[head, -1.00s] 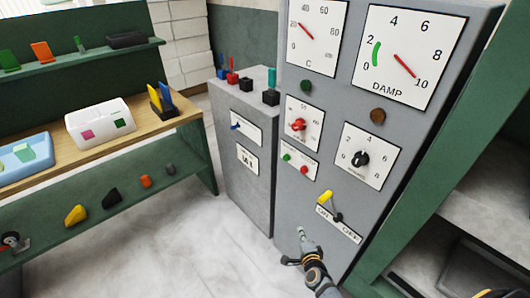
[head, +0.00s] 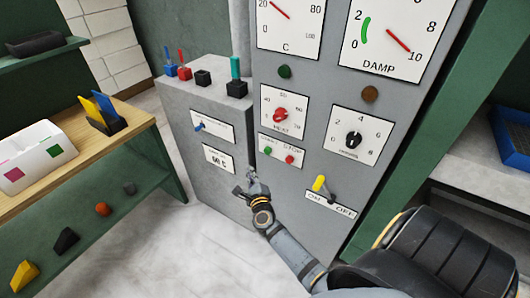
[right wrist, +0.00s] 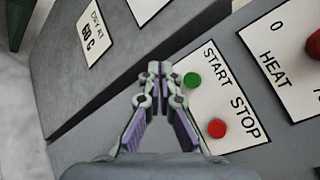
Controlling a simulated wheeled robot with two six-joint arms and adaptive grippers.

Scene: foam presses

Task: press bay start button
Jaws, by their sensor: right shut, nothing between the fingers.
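The green start button (head: 268,150) sits beside the red stop button (head: 289,159) on a white plate on the tall grey cabinet. In the right wrist view the green button (right wrist: 192,80) is just right of my fingertips, under the word START, and the red button (right wrist: 217,128) is by the word STOP. My right gripper (head: 250,179) is shut and empty, below and left of the start button by the cabinet's left edge. In the right wrist view my gripper (right wrist: 156,69) appears apart from the button; the exact gap is unclear. My left gripper is not in view.
A lower grey cabinet (head: 182,113) with coloured switches adjoins on the left. A wooden bench (head: 85,150) stands further left.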

